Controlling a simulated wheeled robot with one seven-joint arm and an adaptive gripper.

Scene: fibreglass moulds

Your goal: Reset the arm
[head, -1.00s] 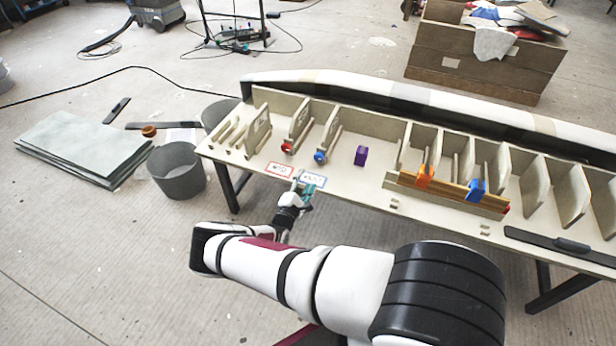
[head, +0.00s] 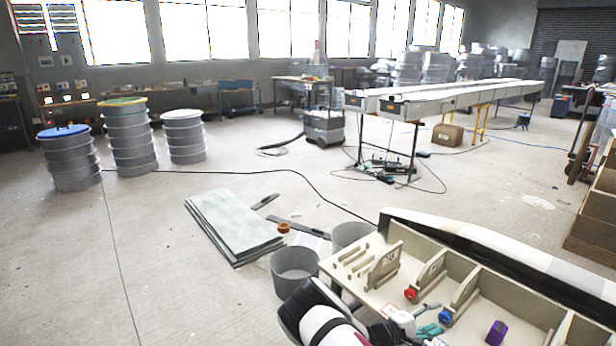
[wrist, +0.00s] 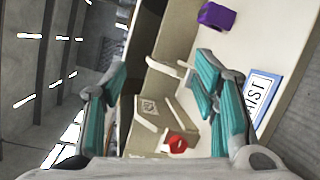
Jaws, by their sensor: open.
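My gripper (wrist: 158,92) is open, with teal finger pads spread apart and nothing between them in the wrist view. In the head view my gripper (head: 428,322) is at the bottom edge, over the near left part of the long beige table (head: 352,268). The red object (wrist: 177,144) and the purple block (wrist: 216,16) also show in the wrist view. My arm is partly cut off by the frame.
Grey buckets (head: 295,270) stand on the floor left of the table, near a stack of pale sheets (head: 233,226). Upright dividers (head: 383,264) rise from the table. A blue-framed sign (wrist: 262,92) lies on the table. Barrels (head: 130,138) stand farther back on open floor.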

